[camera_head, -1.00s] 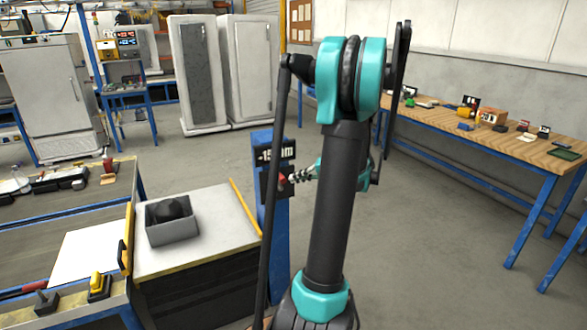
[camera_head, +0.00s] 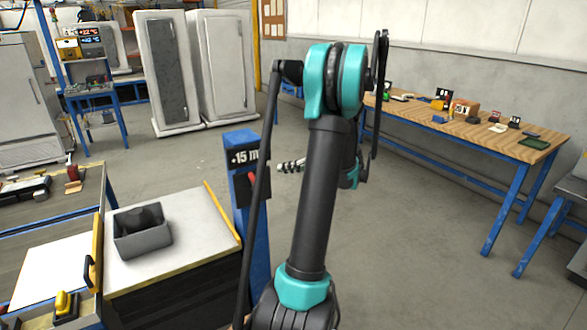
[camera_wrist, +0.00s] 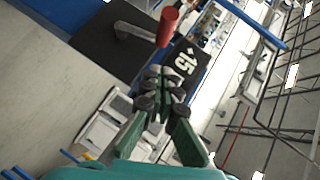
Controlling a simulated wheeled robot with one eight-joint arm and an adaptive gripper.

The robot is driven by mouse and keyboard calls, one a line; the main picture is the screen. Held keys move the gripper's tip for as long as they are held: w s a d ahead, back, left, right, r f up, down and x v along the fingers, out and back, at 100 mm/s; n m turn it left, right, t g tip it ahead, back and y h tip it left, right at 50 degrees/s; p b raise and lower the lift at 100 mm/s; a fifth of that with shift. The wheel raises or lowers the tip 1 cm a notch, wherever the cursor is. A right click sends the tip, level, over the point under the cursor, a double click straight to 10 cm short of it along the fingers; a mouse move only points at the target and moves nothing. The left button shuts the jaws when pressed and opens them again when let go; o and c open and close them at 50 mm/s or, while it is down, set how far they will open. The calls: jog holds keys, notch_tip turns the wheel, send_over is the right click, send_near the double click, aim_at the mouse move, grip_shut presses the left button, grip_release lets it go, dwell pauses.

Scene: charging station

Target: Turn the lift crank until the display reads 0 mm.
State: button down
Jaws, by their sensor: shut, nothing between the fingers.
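The blue lift post (camera_head: 242,145) stands left of my arm in the head view. Its black display (camera_head: 244,157) shows 15 with a small sign before it; the sign is hard to read and the unit is partly hidden by my arm. The wrist view also shows the display (camera_wrist: 184,62) with 15. The crank's red handle (camera_head: 253,179) is below the display, partly behind my arm. In the wrist view the red handle (camera_wrist: 168,26) and grey crank arm (camera_wrist: 135,32) are clear. My gripper (camera_head: 281,167) is shut and empty, right of the handle and apart from it.
A workbench with a grey bin (camera_head: 142,240) stands left of the post. A wooden table (camera_head: 470,130) with small items stands along the right wall. Two white cabinets (camera_head: 225,65) stand behind. The floor between post and right table is clear.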

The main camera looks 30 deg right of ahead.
jog(key=w+a+f, duration=0.2)
jog(key=a, duration=0.4)
jog(key=shift+w+f, duration=0.15)
jog(key=shift+f, duration=0.2)
jog(key=shift+a, duration=0.1)
jog(key=shift+a+f+n+h, duration=0.15)
jog(key=shift+a+n+h, duration=0.3)
jog(key=shift+a, duration=0.5)
jog(key=shift+g, duration=0.3)
